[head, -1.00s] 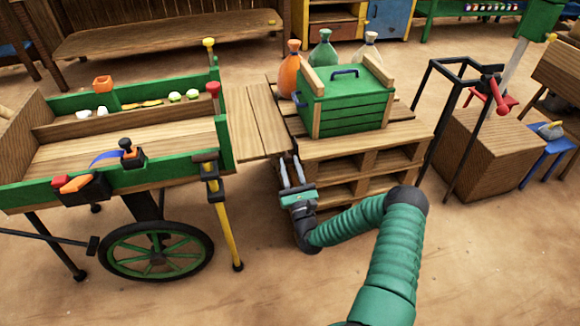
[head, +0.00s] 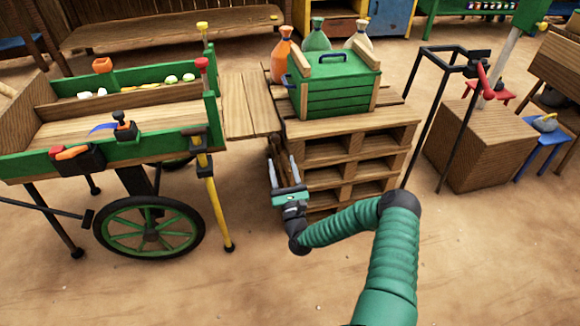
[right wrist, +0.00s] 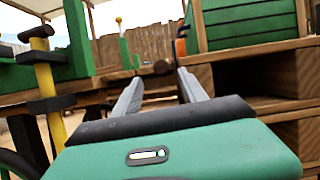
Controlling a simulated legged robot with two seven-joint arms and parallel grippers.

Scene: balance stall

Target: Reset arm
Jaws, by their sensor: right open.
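My right gripper (head: 283,172) is open and empty in the head view, in front of the pallet stack's left side and below the plank bridge. In the right wrist view its two grey fingers (right wrist: 158,92) stand apart with nothing between them. My green right arm reaches in from the lower right. My left gripper is in neither view.
A green cart (head: 120,165) with a yellow leg (head: 217,205) stands left of the gripper. A plank bridge (head: 250,105) joins cart and pallets. The sandy floor in front is clear.

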